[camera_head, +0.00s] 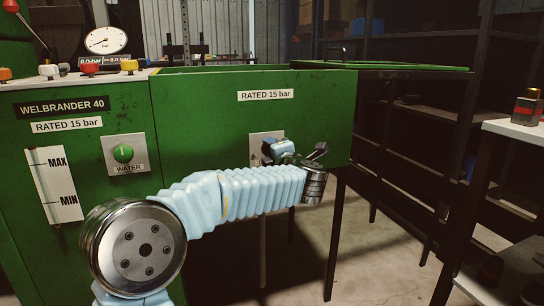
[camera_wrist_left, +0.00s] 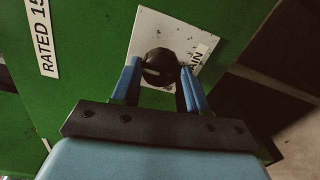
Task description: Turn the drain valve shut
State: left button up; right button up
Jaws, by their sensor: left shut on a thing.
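The drain valve is a round black knob (camera_wrist_left: 159,67) on a white plate (camera_wrist_left: 181,36) on the green panel; the letters "AIN" show on the plate's label. My left gripper (camera_wrist_left: 160,80) has its blue fingers on either side of the knob, shut on it. In the head view my left arm reaches in from the left and the left gripper (camera_head: 280,150) is at the white plate (camera_head: 258,137) below the "RATED 15 bar" sign; the gripper and wrist hide the knob there. My right gripper is not in view.
The green machine (camera_head: 200,110) carries a pressure gauge (camera_head: 106,41), a green WATER knob (camera_head: 123,153) and a MAX/MIN level strip (camera_head: 54,185). Dark table legs stand below the panel.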

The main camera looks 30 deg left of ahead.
pick_arm(q)
jog(key=shift+f, duration=0.1)
dwell(0.3)
jog(key=o, duration=1.1)
jog(key=shift+c, duration=0.2)
jog(key=p+v, duration=0.1)
jog(key=v, duration=1.2)
jog(key=shift+s+d, duration=0.25)
jog(key=shift+d, duration=0.1)
